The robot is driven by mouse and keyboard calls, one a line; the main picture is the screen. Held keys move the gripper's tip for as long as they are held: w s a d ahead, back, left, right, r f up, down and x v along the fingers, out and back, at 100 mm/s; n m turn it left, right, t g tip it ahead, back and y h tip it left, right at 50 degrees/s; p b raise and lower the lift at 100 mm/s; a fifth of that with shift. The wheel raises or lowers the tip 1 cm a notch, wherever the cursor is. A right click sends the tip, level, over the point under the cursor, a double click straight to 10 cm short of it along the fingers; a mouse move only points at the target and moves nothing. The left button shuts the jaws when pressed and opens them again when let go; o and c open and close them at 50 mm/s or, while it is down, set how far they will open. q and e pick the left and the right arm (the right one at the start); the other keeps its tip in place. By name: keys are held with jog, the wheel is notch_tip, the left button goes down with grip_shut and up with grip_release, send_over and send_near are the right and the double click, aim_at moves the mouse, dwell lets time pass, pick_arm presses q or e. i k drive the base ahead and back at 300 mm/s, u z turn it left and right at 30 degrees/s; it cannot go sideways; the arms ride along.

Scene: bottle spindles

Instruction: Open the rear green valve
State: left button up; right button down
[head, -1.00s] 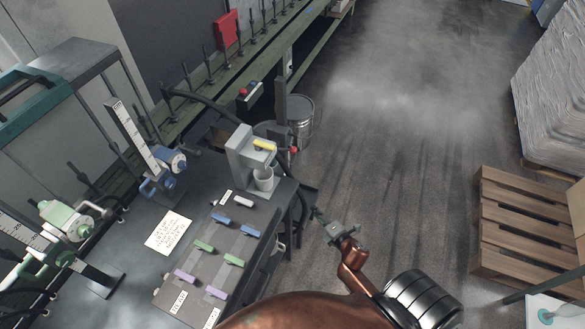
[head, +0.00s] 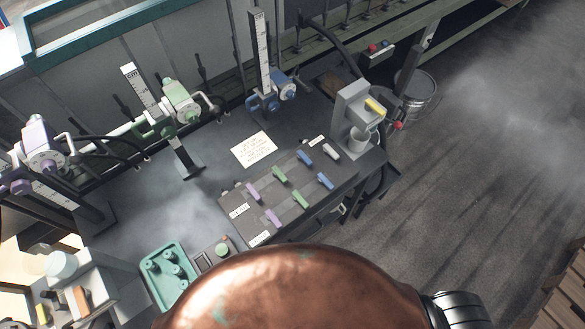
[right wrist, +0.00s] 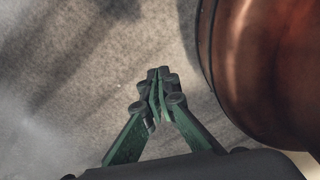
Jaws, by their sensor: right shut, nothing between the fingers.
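A dark valve panel (head: 240,198) lies on the bench with two rows of coloured levers. The rear green valve (head: 280,174) is in the row farther from me, between a purple lever and a blue one. The front green valve (head: 299,200) is in the nearer row. My right gripper (right wrist: 161,74) shows in the right wrist view, shut and empty, over bare grey floor and away from the panel. It does not show in the head view now. My left gripper is in neither current view.
Other levers are a rear purple (head: 253,192), a front purple (head: 272,218) and two blue ones. A grey dispenser with a cup (head: 359,138) stands right of the panel. A green tray (head: 165,275) lies front left. A paper note (head: 253,149) lies behind.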

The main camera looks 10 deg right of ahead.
aim_at(277, 172)
jog(key=u, duration=0.9)
jog(key=k, duration=0.55)
jog(key=z, duration=0.05)
